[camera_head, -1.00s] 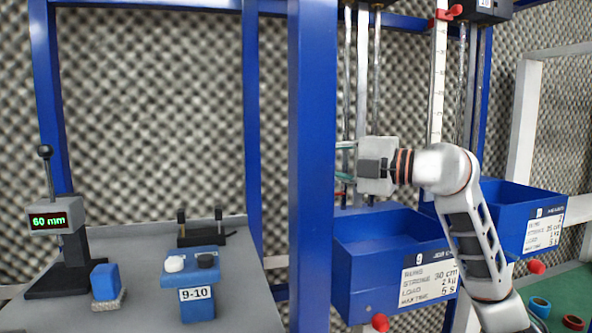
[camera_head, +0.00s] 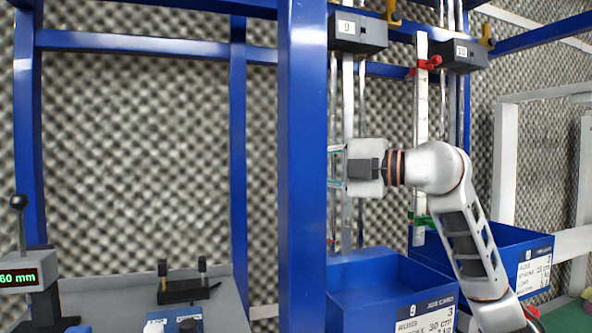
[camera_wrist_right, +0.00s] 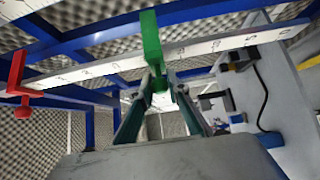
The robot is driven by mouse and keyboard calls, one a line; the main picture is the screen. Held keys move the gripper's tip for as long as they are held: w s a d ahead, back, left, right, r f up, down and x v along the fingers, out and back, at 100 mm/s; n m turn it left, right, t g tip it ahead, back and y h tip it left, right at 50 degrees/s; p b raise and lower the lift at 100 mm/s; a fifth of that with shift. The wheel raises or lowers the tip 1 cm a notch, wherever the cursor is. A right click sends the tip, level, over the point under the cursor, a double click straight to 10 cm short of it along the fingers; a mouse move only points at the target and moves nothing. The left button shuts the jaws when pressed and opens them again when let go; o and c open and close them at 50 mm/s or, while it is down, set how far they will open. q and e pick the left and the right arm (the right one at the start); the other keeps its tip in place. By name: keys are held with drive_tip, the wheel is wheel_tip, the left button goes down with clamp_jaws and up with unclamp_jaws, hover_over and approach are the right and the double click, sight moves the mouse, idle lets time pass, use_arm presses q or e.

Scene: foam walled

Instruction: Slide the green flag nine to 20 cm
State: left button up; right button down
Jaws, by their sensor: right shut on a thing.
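In the right wrist view the green flag (camera_wrist_right: 152,38) sits across a white ruler (camera_wrist_right: 210,46) with dark marks. My right gripper (camera_wrist_right: 162,82) is shut on the flag's lower tab. In the head view my right gripper (camera_head: 335,165) reaches left under the box labelled 9 (camera_head: 347,27), level with the rods. Its fingertips and the held flag are largely hidden behind the blue post. The ruler marks are too small to read surely. My left gripper is not in view.
A blue post (camera_head: 303,150) stands just left of my right gripper. Blue bin 9 (camera_head: 365,268) is below it. Another ruler (camera_head: 420,130) to the right carries a red flag (camera_head: 427,64) and a second green flag (camera_head: 420,218). A red flag (camera_wrist_right: 17,82) is on the held flag's ruler.

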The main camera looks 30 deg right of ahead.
drive_tip(key=c, duration=1.9)
unclamp_jaws()
drive_tip(key=v, duration=1.2)
